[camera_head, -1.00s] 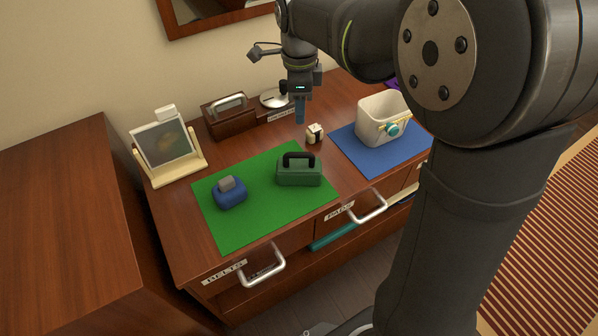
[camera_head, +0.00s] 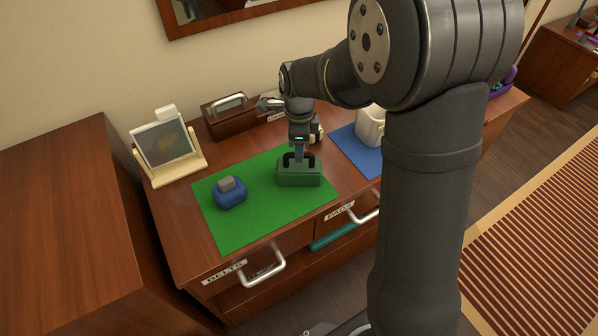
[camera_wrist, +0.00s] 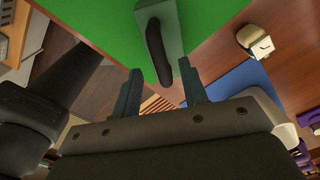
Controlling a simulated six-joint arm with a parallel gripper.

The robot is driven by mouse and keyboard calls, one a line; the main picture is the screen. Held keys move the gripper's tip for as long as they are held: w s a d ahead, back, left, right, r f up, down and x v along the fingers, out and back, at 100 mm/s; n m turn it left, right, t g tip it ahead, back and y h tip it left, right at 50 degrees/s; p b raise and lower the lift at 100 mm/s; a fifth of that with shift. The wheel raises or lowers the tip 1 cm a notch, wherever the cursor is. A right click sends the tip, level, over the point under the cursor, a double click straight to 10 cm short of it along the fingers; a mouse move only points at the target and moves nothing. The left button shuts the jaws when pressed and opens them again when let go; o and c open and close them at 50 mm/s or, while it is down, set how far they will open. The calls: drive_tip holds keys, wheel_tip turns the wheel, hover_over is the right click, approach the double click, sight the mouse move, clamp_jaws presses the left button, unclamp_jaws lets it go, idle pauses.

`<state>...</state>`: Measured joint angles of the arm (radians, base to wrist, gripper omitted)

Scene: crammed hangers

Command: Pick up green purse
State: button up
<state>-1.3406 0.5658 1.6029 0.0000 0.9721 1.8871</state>
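The green purse (camera_head: 299,174) stands upright on the green mat (camera_head: 238,228), its black handle on top. My gripper (camera_head: 299,153) is just above and behind the handle in the head view. In the wrist view my gripper (camera_wrist: 163,88) is open, its two fingers apart with nothing held between them. The purse (camera_wrist: 158,22) shows at the top of that view, and the end of its dark handle lies ahead of and near the gap between the fingertips. I cannot tell whether any finger touches the handle.
A blue purse (camera_head: 229,193) sits on the mat to the left. A white bag (camera_head: 370,126) stands on a blue mat (camera_head: 352,150) to the right. A tablet stand (camera_head: 166,150) and a wooden box (camera_head: 229,117) are behind. A small cream item (camera_wrist: 256,40) lies near the purse.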

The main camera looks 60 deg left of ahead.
sight(299, 173)
wheel_tip(299, 173, down, 4)
drive_tip(key=shift+a+r, duration=0.1)
drive_tip(key=shift+r, duration=0.05)
clamp_jaws()
idle(1.4)
